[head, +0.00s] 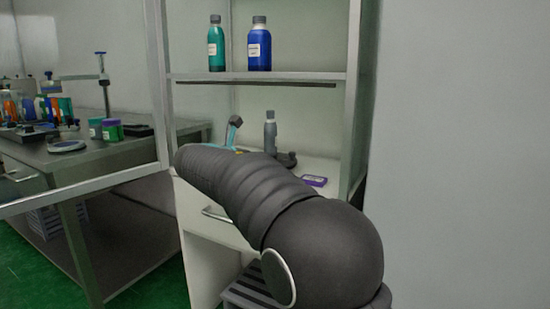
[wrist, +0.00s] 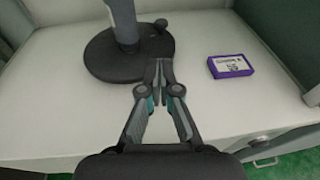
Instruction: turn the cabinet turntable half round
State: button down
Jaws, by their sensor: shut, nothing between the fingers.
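The turntable (wrist: 105,62) is a dark round disc on the pale cabinet surface. In the head view its right edge (head: 288,160) shows beside my arm, which hides the rest. A grey bottle (wrist: 124,20) stands upright on the disc and also shows in the head view (head: 270,133). A small dark peg (wrist: 160,25) rises near the disc's right rim. My gripper (wrist: 158,65) is shut and empty, with its tips over or beside the disc's front-right edge, on the near side of the peg. I cannot tell whether they touch the disc.
A purple box with a white label (wrist: 230,65) lies right of the disc. A shelf (head: 290,77) above holds a teal bottle (head: 216,45) and a blue bottle (head: 259,45). Cabinet walls bound both sides. The pale surface in front of the disc is clear.

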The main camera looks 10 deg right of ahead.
aim_at(290, 155)
jog(key=x, duration=1.3)
jog(key=shift+s+b, duration=0.15)
jog(key=shift+b, duration=0.25)
jog(key=shift+d, duration=0.25)
jog(key=shift+d, duration=0.15)
jog(key=shift+a, duration=0.25)
jog(key=shift+w, duration=0.2)
